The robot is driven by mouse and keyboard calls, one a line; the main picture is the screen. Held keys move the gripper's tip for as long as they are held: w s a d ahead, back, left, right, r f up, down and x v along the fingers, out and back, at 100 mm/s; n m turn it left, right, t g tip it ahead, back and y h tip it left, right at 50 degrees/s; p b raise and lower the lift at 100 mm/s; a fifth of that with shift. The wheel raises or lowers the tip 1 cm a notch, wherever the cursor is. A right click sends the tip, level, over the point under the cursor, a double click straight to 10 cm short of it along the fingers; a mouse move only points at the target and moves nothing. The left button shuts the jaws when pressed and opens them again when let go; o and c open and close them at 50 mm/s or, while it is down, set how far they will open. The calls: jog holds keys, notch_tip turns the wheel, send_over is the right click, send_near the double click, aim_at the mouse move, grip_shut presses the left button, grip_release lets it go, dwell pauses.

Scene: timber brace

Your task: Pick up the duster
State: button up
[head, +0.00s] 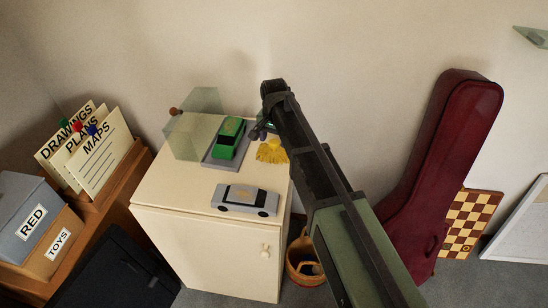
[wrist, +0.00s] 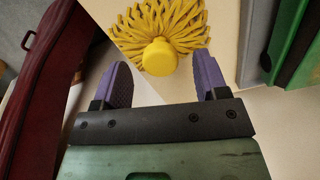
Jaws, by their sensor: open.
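The duster is a yellow bundle of strands with a round yellow knob. In the head view the duster (head: 271,151) lies on the cabinet top near its right edge, partly hidden by my arm. In the wrist view the duster (wrist: 161,35) is just beyond my fingertips, with its knob toward me and centred between them. My gripper (wrist: 160,72) is open, its two purple fingers apart with nothing between them. In the head view my gripper (head: 262,130) is largely hidden behind my arm, close to the duster.
The cream cabinet (head: 180,185) also bears a green car (head: 229,135) on a grey base, a silver car (head: 245,199) and a clear panel (head: 196,115). A dark red instrument case (head: 450,140) leans at right. A basket (head: 303,262) stands on the floor.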

aim_at(274, 142)
notch_tip(274, 142, down, 4)
jog(key=shift+r+b, duration=0.25)
jog(key=shift+b, duration=0.7)
jog(key=shift+r, duration=0.25)
jog(key=c, duration=1.1)
jog(key=shift+r+p, duration=0.1)
jog(key=shift+p, duration=0.25)
notch_tip(274, 142, up, 20)
jog(key=p, duration=1.9)
jog(key=shift+p, duration=0.4)
